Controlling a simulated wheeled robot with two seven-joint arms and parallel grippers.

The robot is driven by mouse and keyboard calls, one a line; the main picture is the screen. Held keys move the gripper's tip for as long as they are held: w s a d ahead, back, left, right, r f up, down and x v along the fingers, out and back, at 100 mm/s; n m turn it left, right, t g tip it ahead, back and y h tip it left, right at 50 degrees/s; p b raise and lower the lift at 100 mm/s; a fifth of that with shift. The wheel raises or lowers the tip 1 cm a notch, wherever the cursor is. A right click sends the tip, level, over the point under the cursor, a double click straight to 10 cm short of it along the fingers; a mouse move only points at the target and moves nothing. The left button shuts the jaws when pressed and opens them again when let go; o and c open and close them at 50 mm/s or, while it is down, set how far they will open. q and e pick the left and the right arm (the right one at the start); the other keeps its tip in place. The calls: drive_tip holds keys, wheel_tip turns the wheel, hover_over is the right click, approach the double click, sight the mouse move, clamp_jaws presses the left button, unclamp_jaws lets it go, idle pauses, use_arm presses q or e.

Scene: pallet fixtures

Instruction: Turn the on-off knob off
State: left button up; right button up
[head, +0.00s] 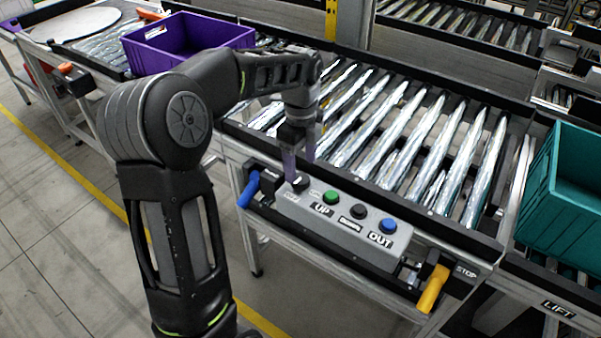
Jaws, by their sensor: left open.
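The on-off knob (300,182) is a small dark knob at the left end of a grey control box on the conveyor's front edge. The control box (345,239) also carries a green button (330,197), a black button (358,211) and a blue button (388,226). My left gripper (299,168) points down over the knob, with its fingers apart. One finger comes down just left of the knob; whether it touches the knob I cannot tell. The knob's turn position is too small to read. My right gripper is not in view.
A blue handle (248,190) sticks out left of the box, and a yellow handle (432,289) to its right. Metal rollers (405,140) lie behind. A purple crate (165,57) stands at back left, a teal crate (575,195) at right.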

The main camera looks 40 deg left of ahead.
sight(300, 178)
use_arm(q)
drive_tip(key=shift+r, duration=1.75)
